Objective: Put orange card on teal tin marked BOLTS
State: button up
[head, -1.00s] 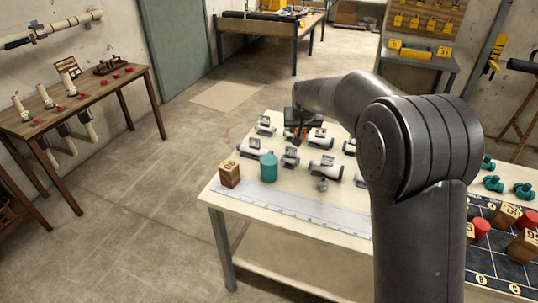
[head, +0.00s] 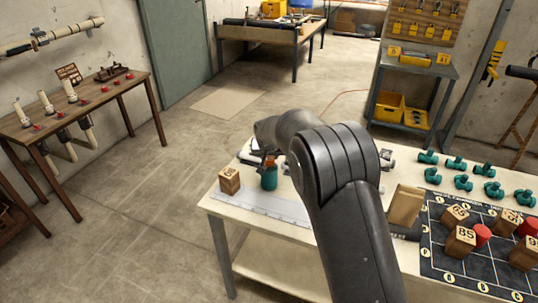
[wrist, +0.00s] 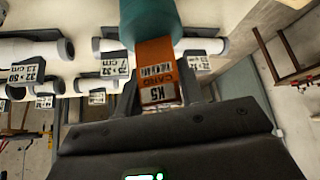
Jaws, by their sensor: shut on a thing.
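The teal tin (head: 269,180) stands upright at the left end of the white table. Its marking cannot be read. The orange card (head: 270,162) shows as a small orange patch at the top of the tin, with my arm partly in front. In the wrist view the orange card (wrist: 155,62) has a printed label and lies between the fingers of my gripper (wrist: 162,92), which is shut on it. The card's far end meets the teal tin (wrist: 148,20) in the picture; whether they touch cannot be told.
A wooden block (head: 229,181) stands just left of the tin, and a ruler strip (head: 262,207) lies in front. White pipe pieces (wrist: 35,50) lie near the gripper. Teal fittings (head: 460,183) and a dark grid mat (head: 450,262) with blocks fill the table's right side.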

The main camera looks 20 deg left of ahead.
jog(key=o, duration=1)
jog(key=shift+c, duration=0.2)
jog(key=v, duration=1.2)
jog(key=s+d+r+m, duration=0.1)
jog(key=s+d+r, duration=0.25)
jog(key=d, duration=0.55)
jog(key=s+d+r+m+h, duration=0.1)
jog(key=s+d+r, duration=0.25)
jog(key=d, duration=0.55)
jog(key=s+d+r+m, duration=0.1)
jog(key=s+d+r, duration=0.3)
jog(key=d, duration=0.6)
jog(key=s+d+f, duration=0.1)
jog(key=s+d, duration=0.6)
jog(key=s, duration=0.4)
jog(key=s+d+f+m+h, duration=0.1)
jog(key=s+d+f, duration=0.1)
jog(key=s+d, duration=0.6)
jog(key=s, duration=0.3)
jog(key=shift+g, duration=0.3)
